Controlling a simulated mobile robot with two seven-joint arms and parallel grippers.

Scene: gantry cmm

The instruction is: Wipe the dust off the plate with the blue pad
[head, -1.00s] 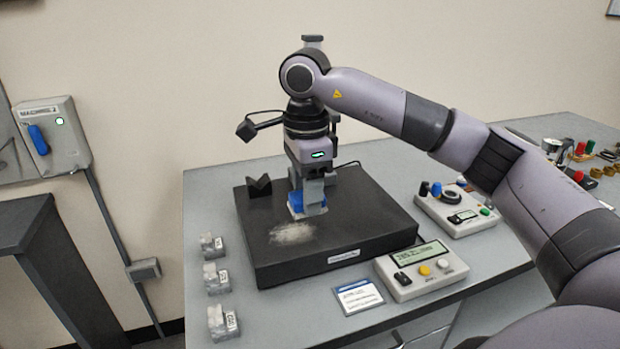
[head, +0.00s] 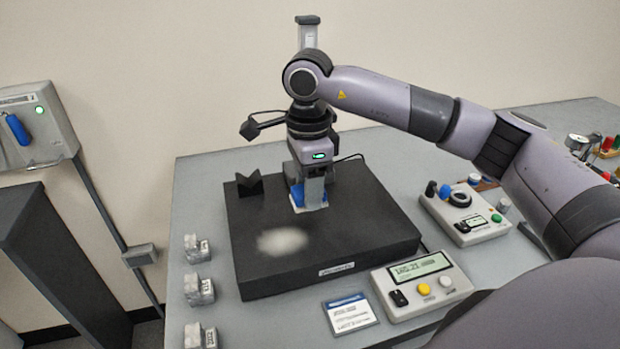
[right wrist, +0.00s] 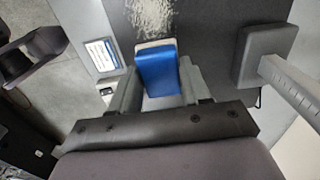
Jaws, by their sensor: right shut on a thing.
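The black plate (head: 360,232) lies on the grey bench. A pale patch of dust (head: 282,241) is on its front left part; it also shows at the top of the right wrist view (right wrist: 155,17). My right gripper (head: 309,190) points down over the plate and is shut on the blue pad (head: 297,196). In the right wrist view the blue pad (right wrist: 158,70) sits between the fingers, with a white layer at its edge. The pad is beside the dust, a little behind it; I cannot tell whether it touches the plate. My left gripper is not in view.
A black V-block (head: 250,184) stands on the plate's back left corner. Several small grey blocks (head: 199,290) line the bench's left side. A display box (head: 425,284), a card (head: 350,313) and a knob panel (head: 465,214) lie in front and right. A grey column (head: 308,34) rises behind my arm.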

